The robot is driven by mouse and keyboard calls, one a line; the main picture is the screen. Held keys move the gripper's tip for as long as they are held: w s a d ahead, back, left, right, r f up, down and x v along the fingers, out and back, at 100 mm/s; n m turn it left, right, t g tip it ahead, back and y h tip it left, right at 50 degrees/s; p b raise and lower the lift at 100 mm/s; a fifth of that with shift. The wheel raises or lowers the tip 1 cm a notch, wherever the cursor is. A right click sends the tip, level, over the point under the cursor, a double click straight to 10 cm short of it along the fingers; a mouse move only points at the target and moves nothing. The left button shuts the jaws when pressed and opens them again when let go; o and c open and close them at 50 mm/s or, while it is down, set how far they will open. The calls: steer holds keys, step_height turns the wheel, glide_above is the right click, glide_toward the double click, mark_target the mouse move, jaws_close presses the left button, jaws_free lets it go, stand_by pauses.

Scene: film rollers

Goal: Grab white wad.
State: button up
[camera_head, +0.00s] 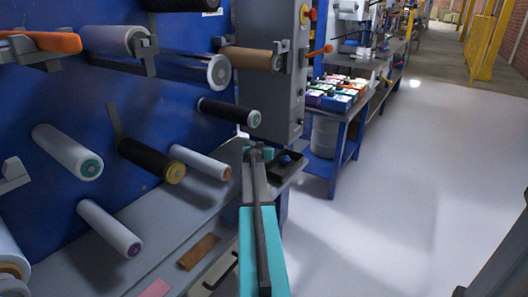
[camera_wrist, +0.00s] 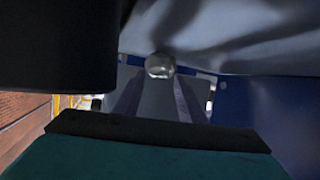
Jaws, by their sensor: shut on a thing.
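The white wad (camera_wrist: 160,66) is a small, rounded, pale grey-white lump in the wrist view, at the far ends of my gripper's two fingers. My gripper (camera_wrist: 159,82) is shut on it. In the head view my teal and grey arm reaches forward from the bottom centre, and my gripper (camera_head: 252,146) is small and far off beside the grey machine cabinet. A small white spot at its tip appears to be the wad (camera_head: 242,134). The exact contact between fingers and wad is too small to make out.
A blue machine panel with several film rollers (camera_head: 66,152) stands on the left, above a grey ledge (camera_head: 160,222). A grey cabinet (camera_head: 268,75) stands just beyond my gripper. A blue-legged table (camera_head: 352,127) holds colourful boxes (camera_head: 335,93). The pale floor (camera_head: 420,170) at right is clear.

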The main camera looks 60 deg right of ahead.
steer(key=r, duration=0.2)
steer(key=r+p, duration=0.1)
steer(key=r, duration=0.4)
steer(key=shift+s+r, duration=0.15)
steer(key=shift+s, duration=0.1)
steer(key=s+d+p, duration=0.3)
steer(key=s+d, duration=0.1)
steer(key=s, duration=1.3)
steer(key=shift+d+f, duration=0.2)
steer(key=shift+s, duration=0.1)
